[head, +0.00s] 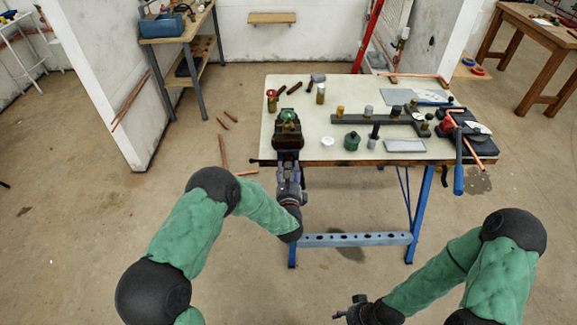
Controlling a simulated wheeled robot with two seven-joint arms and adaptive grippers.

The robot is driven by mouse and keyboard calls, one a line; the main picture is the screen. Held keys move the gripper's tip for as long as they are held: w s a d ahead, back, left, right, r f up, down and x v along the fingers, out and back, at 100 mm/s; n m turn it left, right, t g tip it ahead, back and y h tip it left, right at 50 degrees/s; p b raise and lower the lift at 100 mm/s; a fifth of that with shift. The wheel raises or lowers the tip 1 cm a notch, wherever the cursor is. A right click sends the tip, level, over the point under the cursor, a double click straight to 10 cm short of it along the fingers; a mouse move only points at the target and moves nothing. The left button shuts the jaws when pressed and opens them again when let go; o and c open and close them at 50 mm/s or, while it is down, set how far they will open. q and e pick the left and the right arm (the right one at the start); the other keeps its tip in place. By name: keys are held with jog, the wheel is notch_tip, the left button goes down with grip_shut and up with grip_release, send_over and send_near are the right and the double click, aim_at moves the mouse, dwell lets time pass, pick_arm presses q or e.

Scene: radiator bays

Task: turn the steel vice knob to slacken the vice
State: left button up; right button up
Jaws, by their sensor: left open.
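A dark vice (287,140) stands at the left front corner of the pale workbench (340,95). A green and brass-coloured piece (288,118) sits at its top. My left gripper (289,172) is open at the bench's front edge, just in front of the vice. I cannot make out the steel vice knob; the gripper and wrist cover the front of the vice. I cannot tell whether the fingers touch anything. My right gripper (347,310) is low at the bottom of the view, well away from the bench; its jaws are too small and dark to read.
A dark tool with a blue handle (459,178) and a copper pipe (474,148) stand at the bench's right end. A dark rail (375,121), a green pot (352,141) and a grey plate (405,146) lie between. Loose copper pipes (223,150) lie on the floor at left.

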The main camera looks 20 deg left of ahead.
pick_arm(q)
grip_shut()
